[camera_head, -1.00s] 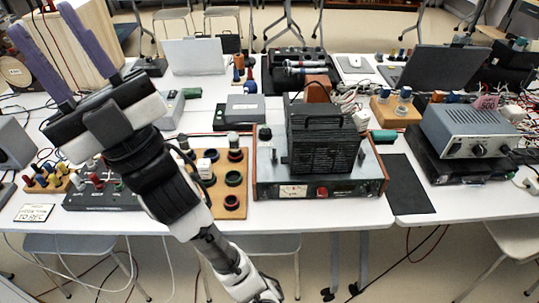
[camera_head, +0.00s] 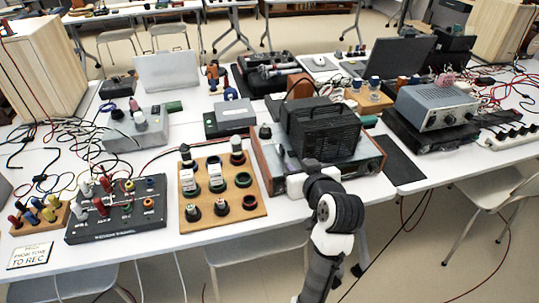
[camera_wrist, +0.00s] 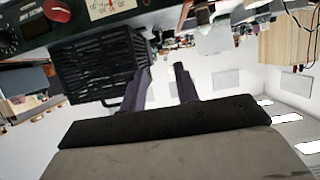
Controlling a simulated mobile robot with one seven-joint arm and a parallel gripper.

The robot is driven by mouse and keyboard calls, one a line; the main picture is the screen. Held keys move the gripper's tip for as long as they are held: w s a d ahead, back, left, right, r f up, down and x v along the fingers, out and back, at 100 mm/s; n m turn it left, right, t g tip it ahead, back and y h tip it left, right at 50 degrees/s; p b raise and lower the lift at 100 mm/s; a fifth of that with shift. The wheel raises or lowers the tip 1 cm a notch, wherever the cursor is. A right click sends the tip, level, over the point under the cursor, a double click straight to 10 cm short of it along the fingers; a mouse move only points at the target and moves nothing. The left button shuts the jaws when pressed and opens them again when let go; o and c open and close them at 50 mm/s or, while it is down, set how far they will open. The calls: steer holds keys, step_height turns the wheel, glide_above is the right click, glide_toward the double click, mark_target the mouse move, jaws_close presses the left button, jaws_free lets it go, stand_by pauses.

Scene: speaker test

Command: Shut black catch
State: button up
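I cannot make out a small black catch in either view. A ribbed black box (camera_head: 322,130) stands on a wood-sided instrument (camera_head: 372,163); the box also shows in the wrist view (camera_wrist: 98,65), where the scene is turned over. My gripper (camera_wrist: 162,76) has two purple fingers standing apart with nothing visible between them. In the head view my arm covers much of the instrument's front panel, and my gripper (camera_head: 290,160) is partly hidden near its left part, by the black box. I cannot tell whether they touch.
A wooden board with rings and plugs (camera_head: 255,209) and a black panel with knobs (camera_head: 88,230) lie left of the instrument. A grey power supply (camera_head: 437,105) stands to the right. A black mat (camera_head: 402,168) lies between. Cables cover the table's left side.

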mark_target(284, 151)
steer(key=p+x, duration=0.1)
steer(key=x, duration=0.6)
steer(key=p+x, duration=0.1)
steer(key=x, duration=0.5)
steer(key=shift+w+f, duration=0.3)
steer(key=shift+f, duration=0.1)
steer(key=shift+c, duration=0.3)
jaws_close()
